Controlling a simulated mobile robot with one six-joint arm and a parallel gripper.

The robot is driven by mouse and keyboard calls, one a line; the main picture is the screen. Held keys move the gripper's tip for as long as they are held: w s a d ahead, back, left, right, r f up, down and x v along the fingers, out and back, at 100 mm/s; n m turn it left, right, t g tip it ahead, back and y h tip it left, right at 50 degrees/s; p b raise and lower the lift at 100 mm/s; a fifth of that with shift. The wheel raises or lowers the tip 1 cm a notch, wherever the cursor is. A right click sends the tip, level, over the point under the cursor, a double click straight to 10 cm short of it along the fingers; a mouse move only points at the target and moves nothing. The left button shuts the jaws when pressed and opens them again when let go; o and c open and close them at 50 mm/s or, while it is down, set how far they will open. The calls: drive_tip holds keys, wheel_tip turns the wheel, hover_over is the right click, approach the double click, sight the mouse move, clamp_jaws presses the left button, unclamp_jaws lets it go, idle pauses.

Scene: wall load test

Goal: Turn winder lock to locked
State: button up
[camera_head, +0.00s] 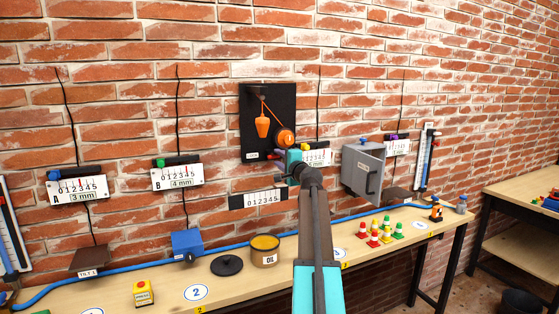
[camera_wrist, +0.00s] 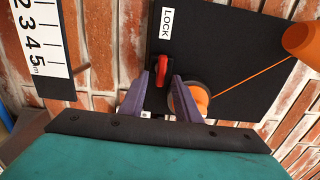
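The winder lock is a red lever (camera_wrist: 161,69) beside a white LOCK label (camera_wrist: 167,23) on a black wall board (camera_wrist: 228,40). My gripper (camera_wrist: 160,78) has its two purple fingers apart, one on each side of the lever; I cannot tell whether either touches it. The orange winder (camera_wrist: 197,99) sits just right of the lever, partly behind the right finger. In the head view my gripper (camera_head: 278,154) is at the lower edge of the board (camera_head: 252,110), below the orange winder (camera_head: 285,136). The lever is too small to read clearly there.
A grey box (camera_head: 363,170) is on the wall to the right. The bench (camera_head: 225,291) carries an oil tin (camera_head: 265,250) and several coloured pieces.

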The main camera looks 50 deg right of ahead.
drive_tip(key=b+v, duration=0.3)
drive_tip(key=v, duration=1)
drive_tip(key=shift+s, duration=0.4)
drive_tip(key=shift+a+f, duration=0.1)
drive_tip(key=shift+f, duration=0.05)
idle(0.4)
